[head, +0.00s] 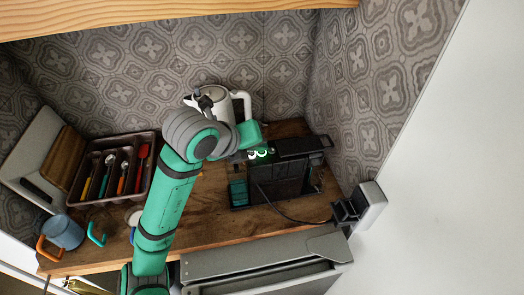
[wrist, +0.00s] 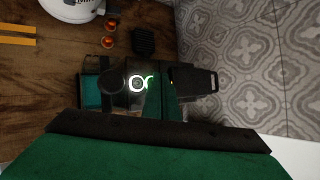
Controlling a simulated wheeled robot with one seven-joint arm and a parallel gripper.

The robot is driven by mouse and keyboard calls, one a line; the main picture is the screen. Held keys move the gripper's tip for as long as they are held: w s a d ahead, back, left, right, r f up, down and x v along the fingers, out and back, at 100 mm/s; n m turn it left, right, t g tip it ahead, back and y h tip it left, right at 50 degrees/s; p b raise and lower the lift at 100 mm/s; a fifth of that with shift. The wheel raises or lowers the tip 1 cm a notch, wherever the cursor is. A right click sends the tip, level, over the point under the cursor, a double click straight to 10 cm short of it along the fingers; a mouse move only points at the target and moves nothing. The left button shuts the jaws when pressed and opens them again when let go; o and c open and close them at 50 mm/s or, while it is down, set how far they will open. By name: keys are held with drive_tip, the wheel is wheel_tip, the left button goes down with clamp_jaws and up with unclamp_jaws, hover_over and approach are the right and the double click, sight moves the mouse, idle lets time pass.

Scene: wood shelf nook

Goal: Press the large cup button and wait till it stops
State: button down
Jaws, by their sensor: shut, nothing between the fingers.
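The dark coffee machine (head: 285,182) stands on the wooden counter, with a teal part at its left side. Lit round buttons (head: 262,152) glow on its top. In the wrist view, one button shows as a full white ring (wrist: 138,83), and a second ring beside it is partly covered by my finger. I cannot make out which one carries the large cup mark. My gripper (wrist: 160,84) is shut and empty, its green tip over or at the partly covered ring. I cannot tell whether it touches. In the head view, its green hand is just above the buttons.
A white kettle (head: 240,101) stands behind my arm. Orange capsules (wrist: 109,24) lie near the machine. The patterned wall (wrist: 225,50) is close on the right.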

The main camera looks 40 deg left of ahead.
sight(259, 156)
idle(0.4)
drive_tip(key=shift+r, duration=0.75)
wheel_tip(259, 156, up, 5)
idle(0.5)
idle(0.8)
